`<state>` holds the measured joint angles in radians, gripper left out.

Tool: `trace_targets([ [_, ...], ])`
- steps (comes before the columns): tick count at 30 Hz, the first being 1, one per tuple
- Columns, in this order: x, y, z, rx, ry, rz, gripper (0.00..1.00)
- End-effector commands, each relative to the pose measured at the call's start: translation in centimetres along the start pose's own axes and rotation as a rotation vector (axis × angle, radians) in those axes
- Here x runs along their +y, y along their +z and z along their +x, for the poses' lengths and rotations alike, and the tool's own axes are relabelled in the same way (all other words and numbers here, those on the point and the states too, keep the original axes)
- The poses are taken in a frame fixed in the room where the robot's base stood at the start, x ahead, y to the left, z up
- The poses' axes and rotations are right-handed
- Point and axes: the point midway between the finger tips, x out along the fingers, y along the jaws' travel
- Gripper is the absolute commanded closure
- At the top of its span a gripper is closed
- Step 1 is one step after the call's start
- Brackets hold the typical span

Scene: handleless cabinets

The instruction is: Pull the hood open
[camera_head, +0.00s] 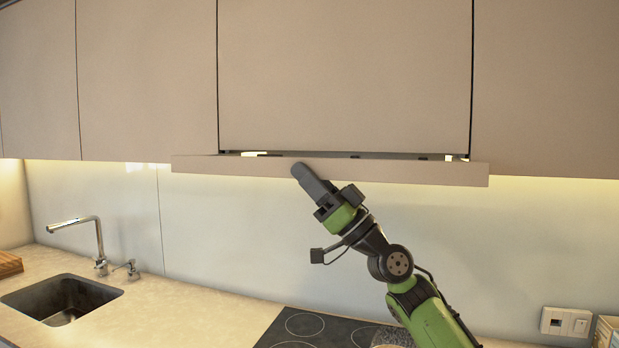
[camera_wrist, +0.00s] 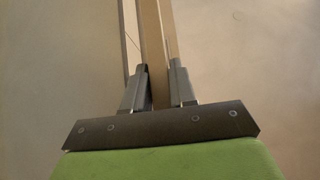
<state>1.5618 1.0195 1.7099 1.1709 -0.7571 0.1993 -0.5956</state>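The hood's front panel (camera_head: 400,173) is a long beige strip under the middle upper cabinet. It sits forward of the cabinet fronts, with a dark gap and small bright spots showing behind its top edge. My gripper (camera_head: 301,172) is at the panel, left of its middle, reaching up from the lower right. In the wrist view my gripper (camera_wrist: 158,80) has one finger on each side of the panel's beige edge (camera_wrist: 152,35), and appears shut on it. The fingertips' exact contact is hard to see.
Flat handleless upper cabinets (camera_head: 345,75) fill the top. Below are the counter (camera_head: 190,310), a sink (camera_head: 62,298) with a tap (camera_head: 98,245), and a dark cooktop (camera_head: 310,325). A wall socket (camera_head: 565,322) is at right.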

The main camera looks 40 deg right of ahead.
Motion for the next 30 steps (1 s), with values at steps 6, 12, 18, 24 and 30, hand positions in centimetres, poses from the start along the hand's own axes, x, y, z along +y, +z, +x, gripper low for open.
trace_targets([
  [6,0.0,0.0,0.0,0.001,0.001,0.0,0.69],
  [12,0.1,0.1,-1.4,0.001,0.004,-0.002,0.69],
  [18,0.2,0.2,-6.9,0.001,0.007,-0.002,0.69],
  [24,0.1,0.1,-12.3,0.002,0.005,0.0,0.69],
  [30,0.1,0.1,-15.4,0.001,0.002,0.001,0.69],
])
